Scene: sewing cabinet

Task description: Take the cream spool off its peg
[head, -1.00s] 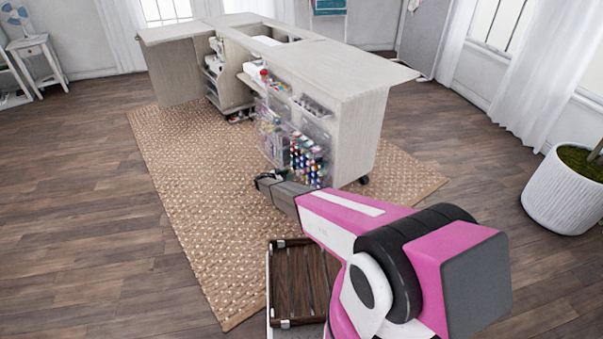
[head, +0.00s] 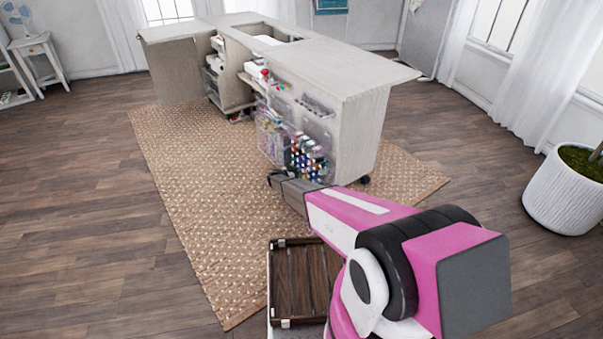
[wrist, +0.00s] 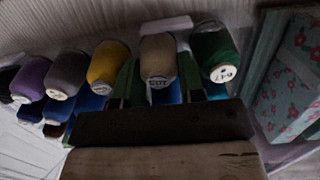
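The cream spool (wrist: 158,58) is on the rack in the wrist view, its lower end facing the camera with a printed label. A yellow spool (wrist: 108,64) is left of it and a dark green spool (wrist: 214,52) right of it. My gripper (head: 272,180) is in front of the cabinet's spool rack in the head view, apart from the cream spool as far as I can see. Dark and brown bars fill the bottom of the wrist view below the spools. The cream spool's peg is hidden.
Grey and purple (wrist: 33,78) spools hang farther left, with blue and green ones behind. A floral-patterned item (wrist: 292,80) stands right of the spools. The cabinet (head: 362,125) stands on a woven rug (head: 190,200). A wooden crate (head: 272,300) is below my arm.

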